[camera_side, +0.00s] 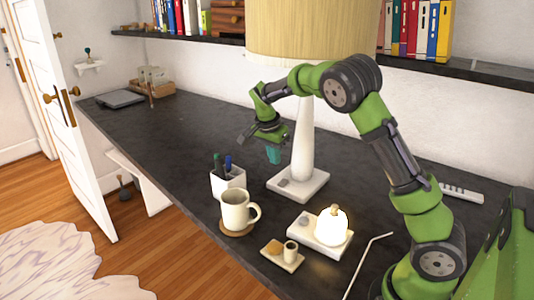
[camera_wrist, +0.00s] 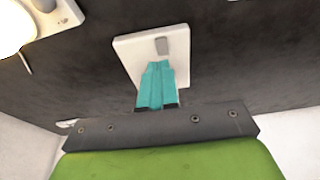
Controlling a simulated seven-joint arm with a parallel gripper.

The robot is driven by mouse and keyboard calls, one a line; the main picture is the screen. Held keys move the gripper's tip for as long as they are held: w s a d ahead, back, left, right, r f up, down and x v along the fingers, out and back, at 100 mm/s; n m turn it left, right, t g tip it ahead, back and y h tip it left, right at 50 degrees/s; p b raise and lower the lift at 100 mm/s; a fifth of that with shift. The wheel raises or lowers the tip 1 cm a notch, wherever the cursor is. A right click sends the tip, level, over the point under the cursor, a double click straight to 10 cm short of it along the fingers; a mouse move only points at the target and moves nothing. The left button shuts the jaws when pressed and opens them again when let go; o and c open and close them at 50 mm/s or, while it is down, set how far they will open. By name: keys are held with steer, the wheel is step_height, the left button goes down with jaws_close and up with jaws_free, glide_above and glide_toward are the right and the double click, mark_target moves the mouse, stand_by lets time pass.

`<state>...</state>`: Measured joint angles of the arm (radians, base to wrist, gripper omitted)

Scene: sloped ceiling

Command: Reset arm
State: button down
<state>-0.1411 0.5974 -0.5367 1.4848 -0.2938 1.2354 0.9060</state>
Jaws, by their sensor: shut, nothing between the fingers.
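My gripper (camera_side: 274,155) has teal fingers and hangs above the dark desk, in front of the lamp's white stem in the side view. In the wrist view its teal fingers (camera_wrist: 157,80) are together with nothing between them. Beyond the fingertips lies the lamp's white square base (camera_wrist: 126,50) with a grey switch. My green and black arm arches up from the lower right of the side view and bends down to the gripper.
A lamp (camera_side: 303,140) with a wide shade stands by the gripper. A pen holder (camera_side: 228,182), a mug (camera_side: 236,211), a glowing small lamp (camera_side: 331,228) and a small tray (camera_side: 283,260) stand nearer the front edge. The desk's (camera_side: 165,130) left part is mostly clear. A shelf (camera_side: 470,68) with books runs above.

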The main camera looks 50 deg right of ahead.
steer(key=s+a+r+n+t+y, duration=0.2)
steer(key=s+a+r+n+t, duration=0.1)
steer(key=s+a+r+n, duration=0.2)
steer(key=s+a+r+n+t+y, duration=0.3)
steer(key=s+a+r+n, duration=0.3)
steer(key=s+a, duration=0.8)
steer(key=shift+s+a+n+t, duration=0.15)
steer(key=shift+s+n+t, duration=0.45)
steer(key=shift+s+n, duration=1.05)
steer(key=shift+s+r, duration=0.1)
steer(key=shift+s, duration=0.05)
